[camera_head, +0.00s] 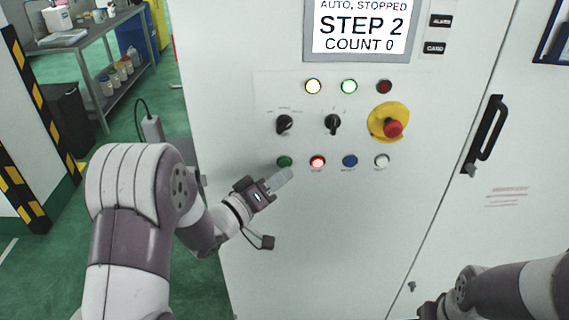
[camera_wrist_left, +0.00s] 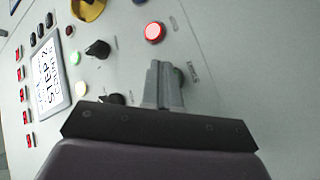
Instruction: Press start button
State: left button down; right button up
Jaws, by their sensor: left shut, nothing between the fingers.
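The green button (camera_head: 284,161) is at the left end of the lower row on the white control panel; its label is too small to read. My left gripper (camera_head: 284,176) is shut and empty, its fingertips just below the green button in the head view. I cannot tell whether they touch the panel. In the left wrist view the shut fingers (camera_wrist_left: 163,80) point at the panel and largely hide the area behind them. My right arm enters at the lower right; its gripper fingers are not visible.
A red lit button (camera_head: 317,162), blue button (camera_head: 350,161) and white button (camera_head: 382,161) continue the row. Above are two black selector knobs, a red emergency stop (camera_head: 393,128) on yellow, and a display (camera_head: 358,28) reading "AUTO, STOPPED, STEP 2, COUNT 0". A door handle (camera_head: 487,135) protrudes at right.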

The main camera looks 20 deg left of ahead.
pick_arm(q)
jog(key=shift+w, duration=0.1)
dwell(0.6)
jog(key=shift+w+a, duration=0.15)
jog(key=shift+w, duration=0.2)
jog(key=shift+w+a, duration=0.1)
jog(key=shift+w, duration=0.3)
dwell(0.5)
jog(key=shift+s, duration=0.1)
jog(key=shift+s+d, duration=0.2)
jog(key=shift+s, duration=0.55)
jog(key=s, duration=0.2)
jog(key=s+d+p, duration=0.1)
jog(key=s, duration=0.1)
jog(key=shift+s+d, duration=0.2)
jog(key=shift+s, duration=0.2)
dwell(0.6)
